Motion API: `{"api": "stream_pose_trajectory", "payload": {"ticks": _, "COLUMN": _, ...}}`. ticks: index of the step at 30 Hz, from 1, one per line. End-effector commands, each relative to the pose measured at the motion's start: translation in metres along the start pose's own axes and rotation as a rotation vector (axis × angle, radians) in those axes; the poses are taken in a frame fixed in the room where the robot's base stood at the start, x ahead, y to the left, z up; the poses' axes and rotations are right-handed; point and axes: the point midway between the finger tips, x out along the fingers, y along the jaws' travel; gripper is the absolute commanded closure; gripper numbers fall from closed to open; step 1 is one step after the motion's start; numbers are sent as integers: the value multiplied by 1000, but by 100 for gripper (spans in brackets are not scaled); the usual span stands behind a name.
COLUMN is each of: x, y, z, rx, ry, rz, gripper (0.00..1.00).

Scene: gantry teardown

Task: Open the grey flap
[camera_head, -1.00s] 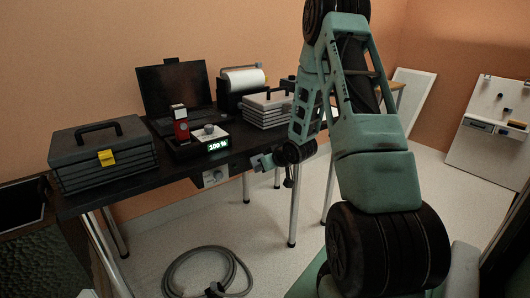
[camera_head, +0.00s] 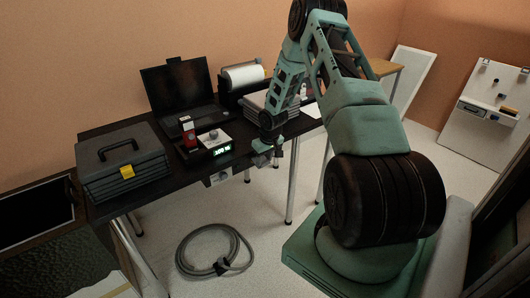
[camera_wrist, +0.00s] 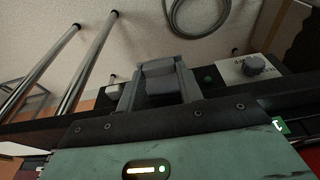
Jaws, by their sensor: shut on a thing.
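My gripper (camera_head: 264,157) is at the front edge of the black table, right of a small panel with a knob (camera_head: 219,178). In the wrist view its two fingers (camera_wrist: 158,72) stand on either side of a grey piece and are shut on it. This piece looks like the grey flap (camera_wrist: 161,86). Its hinge and far side are hidden by the fingers and my wrist, so how far it is open I cannot tell. The knob panel also shows in the wrist view (camera_wrist: 252,66), beside a small green light.
The black table (camera_head: 112,207) carries a toolbox (camera_head: 120,165), a laptop (camera_head: 180,88), a red device (camera_head: 188,132) with a lit display, and a paper roll (camera_head: 243,76). A coiled hose (camera_head: 215,250) lies on the floor. A white board (camera_head: 492,110) leans at the right.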

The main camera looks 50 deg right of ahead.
Motion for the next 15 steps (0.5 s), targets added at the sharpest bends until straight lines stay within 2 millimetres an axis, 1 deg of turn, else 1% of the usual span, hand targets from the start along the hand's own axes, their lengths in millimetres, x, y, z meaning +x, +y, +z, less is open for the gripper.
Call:
{"api": "stream_pose_trajectory", "payload": {"ticks": 1, "x": -4, "y": 0, "z": -1, "rx": 1, "ry": -18, "rz": -1, "gripper": 87}}
{"api": "stream_pose_trajectory", "payload": {"ticks": 9, "x": -4, "y": 0, "z": -3, "rx": 0, "ry": -75, "rz": 0, "gripper": 87}}
{"api": "stream_pose_trajectory", "payload": {"ticks": 15, "x": -3, "y": 0, "z": -3, "rx": -1, "ry": -82, "rz": 0, "gripper": 87}}
